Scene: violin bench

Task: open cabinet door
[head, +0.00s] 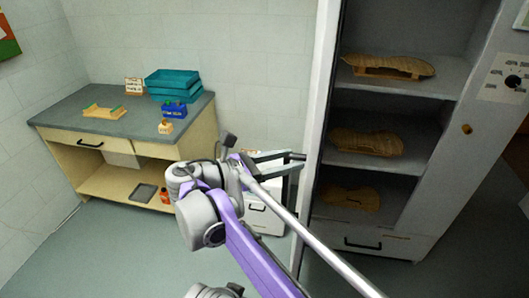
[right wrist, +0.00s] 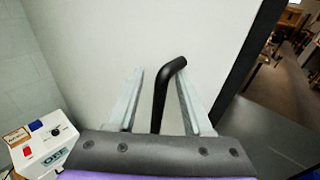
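The tall cabinet (head: 437,140) stands at the right with its front open and its shelves showing. Its pale door (head: 322,90) stands swung out and is seen nearly edge-on at the left of the opening. The door's white outer face (right wrist: 195,35) fills much of the right wrist view. A black bar handle (right wrist: 160,100) on it lies between the fingers of my right gripper (right wrist: 160,103). The fingers are apart, with gaps beside the handle. In the head view my right gripper (head: 283,165) is at the left of the door. My left gripper is out of view.
Violin-shaped wooden pieces (head: 388,67) lie on the cabinet shelves. A workbench (head: 60,113) with teal trays (head: 172,80) stands at the left. A low white drawer unit (head: 264,213) stands behind my right gripper. The floor (head: 115,250) before the workbench is clear.

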